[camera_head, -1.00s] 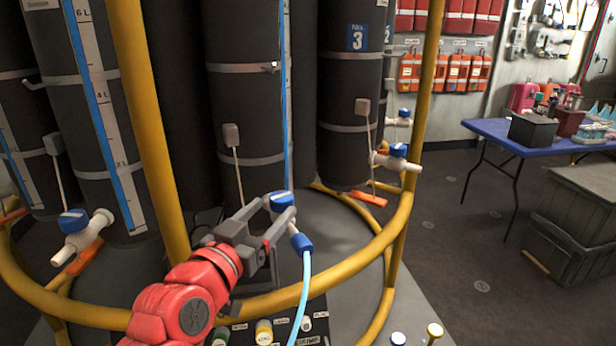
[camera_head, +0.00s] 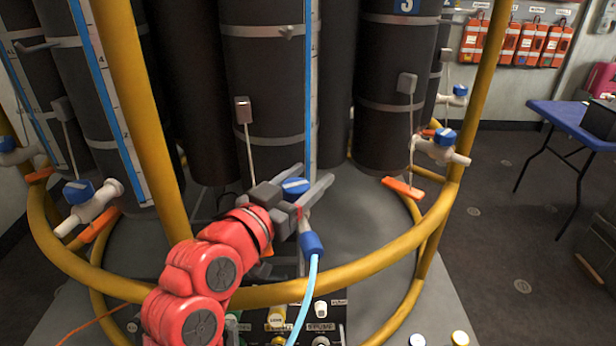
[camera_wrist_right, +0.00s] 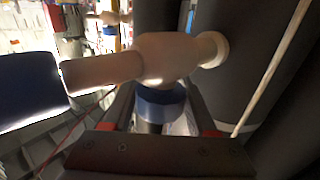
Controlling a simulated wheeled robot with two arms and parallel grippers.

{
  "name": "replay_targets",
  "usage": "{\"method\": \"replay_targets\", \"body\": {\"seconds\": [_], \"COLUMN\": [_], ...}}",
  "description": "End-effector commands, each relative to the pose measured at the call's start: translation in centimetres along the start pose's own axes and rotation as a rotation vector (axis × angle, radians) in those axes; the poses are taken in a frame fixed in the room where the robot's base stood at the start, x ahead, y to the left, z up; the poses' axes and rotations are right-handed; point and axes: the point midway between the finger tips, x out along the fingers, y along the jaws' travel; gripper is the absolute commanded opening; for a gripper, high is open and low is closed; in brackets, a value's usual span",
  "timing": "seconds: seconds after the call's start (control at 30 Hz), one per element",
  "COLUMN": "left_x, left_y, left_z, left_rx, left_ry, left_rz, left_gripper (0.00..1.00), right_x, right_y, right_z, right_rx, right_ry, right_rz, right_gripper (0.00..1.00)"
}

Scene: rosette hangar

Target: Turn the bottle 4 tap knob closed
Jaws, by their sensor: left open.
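The bottle 4 tap has a blue knob (camera_head: 295,187) at the foot of the dark middle cylinder (camera_head: 262,90). A blue hose connector (camera_head: 311,244) with a light blue hose hangs from its near end. My right gripper (camera_head: 306,182), on the red arm, has its fingers on either side of the knob. In the right wrist view the knob (camera_wrist_right: 160,103) sits between the two dark fingers, which appear to touch its sides. The pale tap body (camera_wrist_right: 165,58) runs across, with the blue connector (camera_wrist_right: 30,88) at left. My left gripper is not visible.
A yellow rail (camera_head: 370,262) curves around the cylinders in front, with yellow uprights left and right. Other blue-knobbed taps stand at left (camera_head: 90,200) and right (camera_head: 440,145). A panel with knobs (camera_head: 320,318) lies below. A blue table (camera_head: 570,122) stands at far right.

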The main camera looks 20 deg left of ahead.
Motion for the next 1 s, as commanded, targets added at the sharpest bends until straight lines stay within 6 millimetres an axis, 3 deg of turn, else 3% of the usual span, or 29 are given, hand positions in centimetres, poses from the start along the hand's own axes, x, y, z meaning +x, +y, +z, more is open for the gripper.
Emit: {"method": "replay_targets", "body": {"seconds": [0.03, 0.3, 0.7, 1.0], "left_x": [0.0, 0.0, -2.4, -2.3], "left_y": [0.0, 0.0, 0.1, 0.1], "left_z": [0.0, 0.0, 0.4, 0.4], "left_rx": [0.0, 0.0, 0.0, 0.0], "left_ry": [0.0, 0.0, 0.0, 0.0], "left_rz": [0.0, 0.0, 0.0, 0.0], "left_gripper": [1.0, 1.0, 1.0, 1.0], "right_x": [0.0, 0.0, -0.1, 0.0], "right_y": [0.0, 0.0, 0.2, 0.4], "right_z": [0.0, 0.0, 0.3, 0.0], "right_rx": [0.0, 0.0, 0.0, 0.0], "right_ry": [0.0, 0.0, 0.001, 0.001], "right_rz": [0.0, 0.0, 0.11, 0.133], "right_gripper": [0.47, 0.0, 0.0, 0.0]}}
